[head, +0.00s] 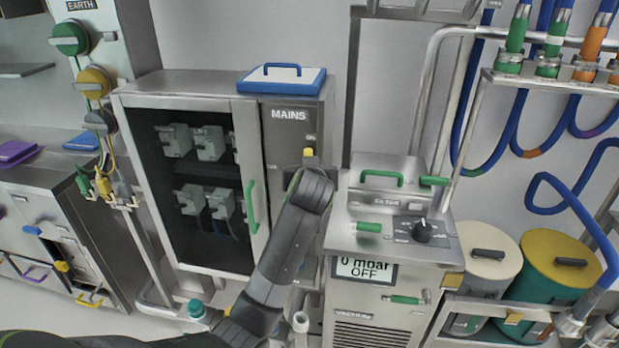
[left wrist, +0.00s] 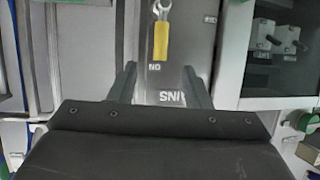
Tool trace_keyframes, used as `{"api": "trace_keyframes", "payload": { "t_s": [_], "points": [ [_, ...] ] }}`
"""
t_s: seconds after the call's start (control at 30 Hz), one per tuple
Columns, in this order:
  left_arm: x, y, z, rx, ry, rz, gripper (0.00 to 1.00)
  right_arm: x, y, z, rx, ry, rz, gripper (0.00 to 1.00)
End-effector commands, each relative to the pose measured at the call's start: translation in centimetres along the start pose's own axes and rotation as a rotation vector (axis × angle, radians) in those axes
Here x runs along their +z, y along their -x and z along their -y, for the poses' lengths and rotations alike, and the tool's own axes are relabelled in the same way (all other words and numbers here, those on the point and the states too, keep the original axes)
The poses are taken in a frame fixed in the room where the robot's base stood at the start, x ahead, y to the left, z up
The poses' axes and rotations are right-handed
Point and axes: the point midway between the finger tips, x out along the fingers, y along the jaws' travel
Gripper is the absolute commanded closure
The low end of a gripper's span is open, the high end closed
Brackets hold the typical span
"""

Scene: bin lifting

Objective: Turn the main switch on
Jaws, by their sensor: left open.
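The main switch has a yellow handle (head: 308,152) on the grey MAINS panel (head: 291,128) beside the glass-door cabinet. In the left wrist view, where the lettering is inverted, the yellow handle (left wrist: 160,42) hangs from a metal pivot and its free end points toward the ON mark. My left gripper (left wrist: 160,82) is open and empty, its two fingers spread apart in front of the panel. The handle lies between the finger lines, just beyond the tips, with no visible contact. In the head view my left wrist hides the fingers and the panel's lower part. My right gripper is not in view.
The cabinet door has a green handle (head: 251,206) left of my arm. A vacuum unit (head: 372,312) reading 0 mbar OFF stands right, with a black knob (head: 424,230). A blue-edged white lid (head: 282,80) lies on the cabinet. Bins (head: 556,264) stand far right.

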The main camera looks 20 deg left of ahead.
Motion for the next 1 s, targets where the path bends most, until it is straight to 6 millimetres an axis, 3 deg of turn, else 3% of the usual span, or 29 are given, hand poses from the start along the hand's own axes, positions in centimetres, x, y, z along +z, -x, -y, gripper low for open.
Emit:
{"api": "trace_keyframes", "payload": {
  "t_s": [0.2,0.4,0.87,1.0],
  "points": [
    [0.1,2.6,-0.1,0.001,0.001,-0.002,0.56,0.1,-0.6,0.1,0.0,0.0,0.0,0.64],
    [0.0,3.5,0.0,-0.001,0.001,-0.001,0.56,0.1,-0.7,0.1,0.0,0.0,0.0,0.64],
    [0.1,3.5,0.0,-0.001,-0.001,0.001,0.56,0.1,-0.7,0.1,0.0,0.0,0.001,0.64],
    [2.6,1.9,-0.1,0.004,-0.042,0.039,0.56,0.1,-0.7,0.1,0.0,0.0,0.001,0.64]
  ]
}}
